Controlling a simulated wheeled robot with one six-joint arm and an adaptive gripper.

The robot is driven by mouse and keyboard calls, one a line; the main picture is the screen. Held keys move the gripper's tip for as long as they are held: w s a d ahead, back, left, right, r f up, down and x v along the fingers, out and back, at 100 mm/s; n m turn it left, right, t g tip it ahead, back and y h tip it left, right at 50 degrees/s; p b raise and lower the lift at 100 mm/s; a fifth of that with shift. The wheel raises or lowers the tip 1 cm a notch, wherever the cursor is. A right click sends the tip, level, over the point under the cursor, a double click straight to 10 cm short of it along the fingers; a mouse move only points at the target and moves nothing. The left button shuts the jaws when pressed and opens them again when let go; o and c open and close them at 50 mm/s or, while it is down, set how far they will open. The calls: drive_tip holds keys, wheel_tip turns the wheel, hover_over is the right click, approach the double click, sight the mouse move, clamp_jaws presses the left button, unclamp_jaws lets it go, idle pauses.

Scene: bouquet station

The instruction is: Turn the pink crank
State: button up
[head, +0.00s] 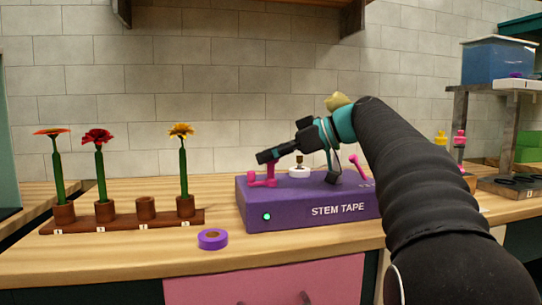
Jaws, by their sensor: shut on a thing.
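The pink crank (270,172) is on the left part of the top of a purple box (290,218) lettered "STEM TAPE". My gripper (265,156) reaches in from the right, low over the box. It is shut on the upper part of the crank, and its dark fingers partly hide the grip. A second pink lever (357,166) stands tilted on the box further right, beside my arm. A white disc with a brass-coloured knob (299,170) sits on the box between them. A green light glows on the box's front.
A purple tape roll (213,239) lies on the counter left of the box. A brown rack (104,219) with three flowers and one empty holder stands at the left. My arm hides the box's right end.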

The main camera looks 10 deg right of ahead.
drive_tip(key=shift+f, duration=0.1)
drive_tip(key=m+t+h+b, duration=0.1)
drive_tip(key=m+t+b, duration=0.1)
drive_tip(key=b, duration=0.1)
drive_tip(key=shift+f, duration=0.15)
drive_tip(key=shift+a+m+t+h+b, duration=0.1)
drive_tip(key=shift+m+t+h+b, duration=0.5)
drive_tip(key=shift+m+h+b, duration=0.15)
drive_tip(key=m+t+h, duration=0.1)
drive_tip(key=m+t+h+b, duration=0.1)
drive_tip(key=m+h, duration=0.1)
drive_tip(key=shift+r, duration=0.25)
drive_tip(key=shift+m+t+h, duration=0.4)
drive_tip(key=shift+m+h, duration=0.55)
drive_tip(key=o, duration=1.1)
drive_tip(key=shift+o, duration=0.2)
